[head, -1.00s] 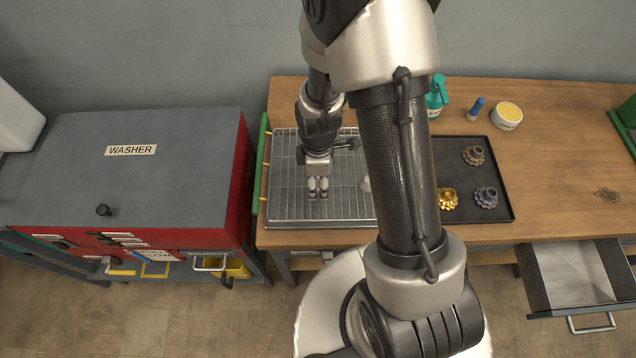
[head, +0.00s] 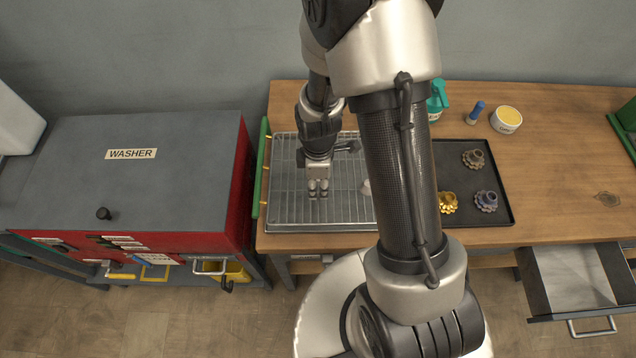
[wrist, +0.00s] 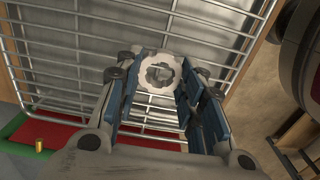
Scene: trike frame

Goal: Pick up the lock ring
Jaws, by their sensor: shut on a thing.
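In the head view my gripper (head: 318,192) points down over the wire rack (head: 290,208) at the left of the bench.
A small pale part (head: 366,187) sits on the rack, partly behind my arm. A black tray (head: 472,213) with a gold sprocket (head: 447,202) and other sprockets lies to the right. The red washer (head: 215,215) stands left. An open drawer (head: 572,275) juts out at front right.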

